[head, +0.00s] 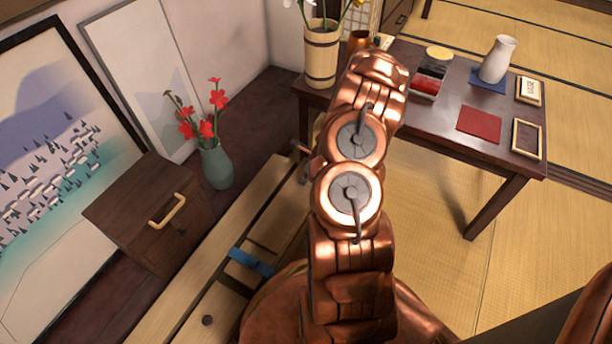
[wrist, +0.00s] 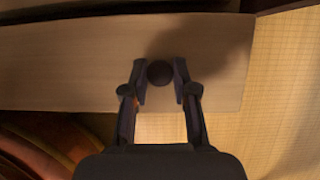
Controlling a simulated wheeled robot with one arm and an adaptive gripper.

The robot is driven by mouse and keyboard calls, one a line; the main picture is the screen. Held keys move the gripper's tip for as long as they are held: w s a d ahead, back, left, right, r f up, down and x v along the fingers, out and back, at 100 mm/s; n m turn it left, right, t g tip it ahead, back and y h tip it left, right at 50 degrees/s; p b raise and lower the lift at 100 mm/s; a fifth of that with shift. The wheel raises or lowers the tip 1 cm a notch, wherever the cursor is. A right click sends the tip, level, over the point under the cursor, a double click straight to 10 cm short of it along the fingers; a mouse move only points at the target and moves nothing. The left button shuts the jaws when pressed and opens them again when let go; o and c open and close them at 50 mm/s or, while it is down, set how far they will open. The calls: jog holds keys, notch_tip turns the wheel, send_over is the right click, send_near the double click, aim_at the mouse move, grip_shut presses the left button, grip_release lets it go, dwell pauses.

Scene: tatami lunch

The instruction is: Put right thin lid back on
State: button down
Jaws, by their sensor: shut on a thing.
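In the wrist view a pale, flat wooden lid (wrist: 70,65) spans the upper part of the picture. It has a dark round knob (wrist: 160,73). My gripper (wrist: 160,86) has its two fingers on either side of the knob and is shut on it. In the head view my arm hides the gripper and the held knob. A long pale wooden box (head: 178,312) runs along the floor at lower left, with a blue band (head: 251,262) across it and dark gaps beside the band. Another dark knob (head: 207,320) sits on its near part. I cannot tell whether the held lid touches the box.
A dark wooden box (head: 140,215) with a handle and a green vase (head: 216,168) of red flowers stand left of the long box. Tatami (head: 540,240) is clear at right.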

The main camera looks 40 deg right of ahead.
dwell(0.3)
jog(key=c, duration=0.8)
grip_release()
jog(key=shift+r, duration=0.1)
jog(key=shift+v, duration=5.9)
